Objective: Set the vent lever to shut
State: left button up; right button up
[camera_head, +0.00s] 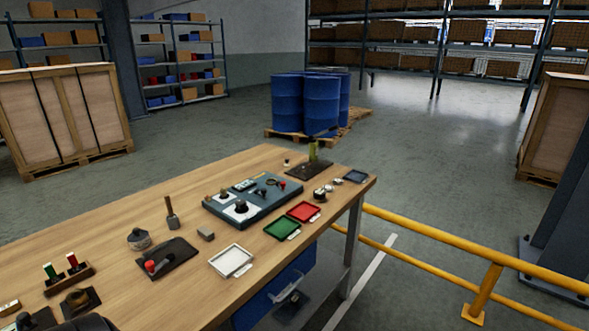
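A wooden workbench (90,222) carries the parts. No label is readable, so I cannot tell which part is the vent lever. A small red-knobbed part (151,265) stands on a dark plate near the bench's middle front. A blue-grey control panel (253,202) with dark knobs and a small red part lies further back. A yellow-green upright part (313,152) stands on a dark plate at the far end. Lever positions are too small to read. Neither gripper can be made out; a dark rounded shape is cut off at the bottom left edge.
White (231,260), green (282,228) and red (303,211) trays line the bench's right edge. A rack with red and green handles (68,270) is at left. A yellow rail (430,237) runs right of the bench. Blue drums (304,102) stand behind on a pallet.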

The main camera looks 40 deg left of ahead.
aim_at(263, 193)
jog(key=i, duration=1.95)
jog(key=u, duration=3.6)
